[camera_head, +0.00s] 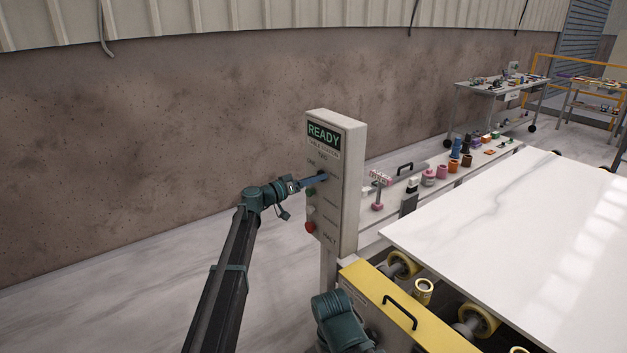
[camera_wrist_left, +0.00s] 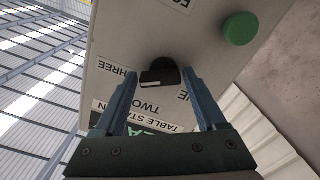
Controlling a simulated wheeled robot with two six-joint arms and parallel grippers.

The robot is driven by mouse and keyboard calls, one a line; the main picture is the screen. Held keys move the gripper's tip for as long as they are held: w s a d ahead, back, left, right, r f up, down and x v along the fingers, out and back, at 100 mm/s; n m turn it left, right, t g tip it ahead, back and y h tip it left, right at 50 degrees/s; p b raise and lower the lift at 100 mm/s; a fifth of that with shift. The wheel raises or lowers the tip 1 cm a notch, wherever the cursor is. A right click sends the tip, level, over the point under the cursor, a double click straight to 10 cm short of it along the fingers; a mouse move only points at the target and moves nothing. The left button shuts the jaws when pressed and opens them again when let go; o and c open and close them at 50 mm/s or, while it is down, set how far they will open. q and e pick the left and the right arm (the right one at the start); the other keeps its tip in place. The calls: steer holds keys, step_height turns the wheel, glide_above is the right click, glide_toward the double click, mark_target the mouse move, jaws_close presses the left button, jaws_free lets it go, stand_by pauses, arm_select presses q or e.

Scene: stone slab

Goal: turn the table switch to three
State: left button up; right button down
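The control box (camera_head: 345,165) stands on a post with a green READY display (camera_head: 324,136) near its top. In the left wrist view, the black table switch knob (camera_wrist_left: 160,74) sits on the box face, with the labels THREE (camera_wrist_left: 116,68) and TWO (camera_wrist_left: 150,107) around it. A pale mark shows on the knob's lower edge, on the side of TWO. My left gripper (camera_head: 316,180) is at the box face, its blue fingers (camera_wrist_left: 161,82) open on either side of the knob. Whether they touch it is unclear. My right gripper is out of view.
A green button (camera_wrist_left: 240,28) is beside the knob; a red button (camera_head: 309,227) sits lower on the box. A white stone slab (camera_head: 500,240) lies on a roller table with a yellow edge (camera_head: 410,312). A low bench (camera_head: 452,181) with several tools stands behind.

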arm_select(q)
steer(key=shift+o, duration=1.1)
steer(key=v, duration=1.3)
steer(key=shift+s+a, duration=0.25)
steer(key=shift+a, duration=0.1)
steer(key=s+d+f+g+y, duration=0.2)
steer(key=s+f+g+y, duration=0.1)
steer(key=s+f, duration=0.5)
steer(key=s+d+f+g+y, duration=0.25)
steer(key=s+f, duration=0.25)
steer(key=s, duration=0.5)
steer(key=s+a+f+n+g+y, duration=0.1)
steer(key=s+a+f+n+y, duration=0.2)
steer(key=s, duration=0.4)
steer(key=s+a+f+g+y, duration=0.2)
steer(key=s+a+f+y, duration=0.15)
steer(key=s, duration=0.25)
steer(key=s+a+f+n+g+y, duration=0.1)
steer(key=s+a+f+n+y, duration=0.2)
steer(key=s, duration=0.4)
steer(key=s+d+m+g, duration=0.1)
steer(key=s+d+m, duration=0.3)
steer(key=d, duration=0.5)
steer(key=shift+s+d+r+m+y, duration=0.35)
steer(key=shift+s+m+y, duration=0.05)
steer(key=shift+s, duration=0.2)
